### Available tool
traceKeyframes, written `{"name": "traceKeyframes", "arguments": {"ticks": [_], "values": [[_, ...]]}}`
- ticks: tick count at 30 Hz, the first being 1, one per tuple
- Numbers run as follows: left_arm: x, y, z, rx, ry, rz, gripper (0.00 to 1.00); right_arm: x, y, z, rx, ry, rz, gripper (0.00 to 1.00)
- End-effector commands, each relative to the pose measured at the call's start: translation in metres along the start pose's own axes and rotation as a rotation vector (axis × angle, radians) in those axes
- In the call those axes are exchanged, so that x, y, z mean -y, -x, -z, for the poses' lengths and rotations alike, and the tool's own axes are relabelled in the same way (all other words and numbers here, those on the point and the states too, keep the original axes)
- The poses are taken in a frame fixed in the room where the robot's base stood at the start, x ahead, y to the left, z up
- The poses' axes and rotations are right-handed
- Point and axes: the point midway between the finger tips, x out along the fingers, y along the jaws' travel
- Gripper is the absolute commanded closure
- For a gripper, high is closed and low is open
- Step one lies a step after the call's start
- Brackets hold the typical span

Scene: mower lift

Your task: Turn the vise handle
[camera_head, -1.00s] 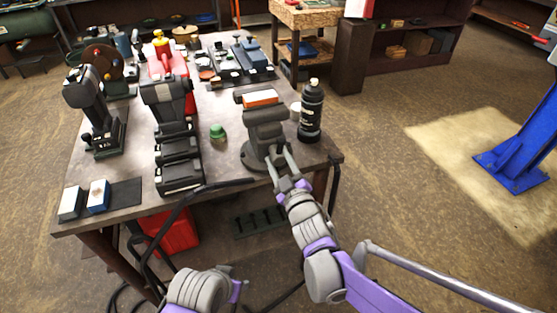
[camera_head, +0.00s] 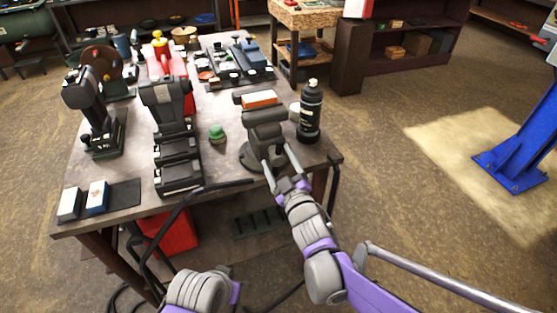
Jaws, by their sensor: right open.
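The grey bench vise (camera_head: 264,128) stands near the table's right front corner, with an orange and white block (camera_head: 259,98) at its top. The vise handle cannot be made out clearly; it is at or behind my right gripper's fingers. My right gripper (camera_head: 278,158) is at the front of the vise, its two fingers spread apart, one on each side of the vise's front. I cannot tell whether the fingers touch it. My left arm (camera_head: 205,290) shows at the bottom edge, low in front of the table; its fingertips are not clearly visible.
On the table (camera_head: 215,165), a black spray bottle (camera_head: 310,112) stands right of the vise and a green knob-like item (camera_head: 217,134) left of it. Black machines (camera_head: 175,130) fill the left side. Open floor lies to the right.

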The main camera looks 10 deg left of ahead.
Motion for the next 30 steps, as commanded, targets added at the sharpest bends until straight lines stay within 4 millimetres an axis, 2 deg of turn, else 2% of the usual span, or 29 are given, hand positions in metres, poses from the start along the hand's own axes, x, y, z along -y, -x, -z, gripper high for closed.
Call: {"name": "traceKeyframes", "arguments": {"ticks": [5,12,18,23,30], "values": [[0.000,-0.002,-0.002,0.001,0.000,0.000,0.50,0.000,0.021,-0.001,0.001,0.000,-0.001,0.22],[0.000,-0.006,-0.004,0.002,0.000,0.000,0.50,0.000,0.071,-0.001,0.002,0.001,-0.001,0.22],[0.000,-0.007,-0.005,0.003,0.000,0.000,0.50,0.000,0.099,-0.001,0.001,0.001,-0.001,0.22],[0.000,-0.008,-0.005,0.003,0.000,0.000,0.50,0.000,0.107,0.000,0.000,0.000,0.000,0.22],[0.000,-0.008,-0.005,0.003,0.000,0.000,0.50,0.000,0.107,0.000,0.000,0.000,0.000,0.22]]}}
